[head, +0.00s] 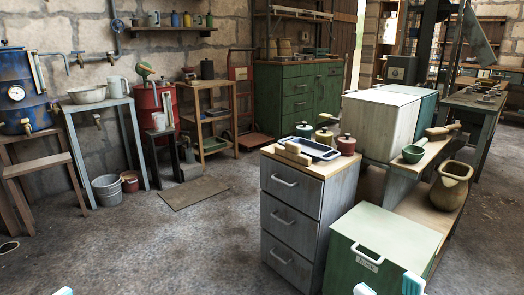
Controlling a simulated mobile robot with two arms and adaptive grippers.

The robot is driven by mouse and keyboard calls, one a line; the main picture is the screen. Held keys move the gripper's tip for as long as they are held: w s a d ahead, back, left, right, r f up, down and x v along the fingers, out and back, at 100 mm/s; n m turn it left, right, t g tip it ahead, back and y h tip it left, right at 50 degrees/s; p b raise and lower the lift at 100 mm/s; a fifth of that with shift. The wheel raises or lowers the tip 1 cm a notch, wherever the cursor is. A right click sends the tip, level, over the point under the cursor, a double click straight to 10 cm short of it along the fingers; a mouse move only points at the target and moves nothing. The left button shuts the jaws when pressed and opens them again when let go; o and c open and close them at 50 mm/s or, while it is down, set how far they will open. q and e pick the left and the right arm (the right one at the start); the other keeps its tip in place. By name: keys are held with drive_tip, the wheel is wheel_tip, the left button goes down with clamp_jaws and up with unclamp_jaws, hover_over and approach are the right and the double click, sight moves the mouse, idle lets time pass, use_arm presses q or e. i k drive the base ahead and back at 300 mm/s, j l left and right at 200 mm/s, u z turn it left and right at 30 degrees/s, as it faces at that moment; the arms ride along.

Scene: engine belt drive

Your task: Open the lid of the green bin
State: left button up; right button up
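The green bin (355,277) stands at the bottom right, with a green front and a small label. Its pale green lid (395,228) lies flat and closed on top. A white handle (367,254) sits at the lid's front edge. My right gripper (388,287) shows at the bottom edge, its two fingertips apart with nothing seen between them. It overlaps the lower front of the bin in the picture, below the handle; contact cannot be told. Of my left gripper (63,291), only a tip shows at the bottom left, far from the bin.
A grey drawer cabinet (290,215) stands left of the bin, with a tray (313,149) and lidded pots on top.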

sight(409, 245)
drive_tip(key=i+j+u, duration=0.35)
drive_tip(key=i+j, duration=1.3)
drive_tip(key=i+z, duration=0.25)
drive_tip(key=i, duration=0.7)
drive_tip(key=i+j+z, duration=0.2)
drive_tip(key=i, duration=0.7)
drive_tip(key=i+z, duration=0.5)
drive_tip(key=i+j+z, duration=0.15)
drive_tip(key=i+z, duration=0.3)
drive_tip(key=i, duration=0.15)
drive_tip(key=i+l+z, duration=0.1)
drive_tip(key=z, duration=0.4)
drive_tip(key=i+z, duration=0.55)
drive_tip(key=z, duration=0.4)
drive_tip(key=i+j+z, duration=0.2)
drive_tip(key=z, duration=0.25)
drive_tip(key=i+j+z, duration=0.1)
drive_tip(key=i+z, duration=0.2)
drive_tip(key=z, duration=1.7)
drive_tip(key=k+l, duration=0.05)
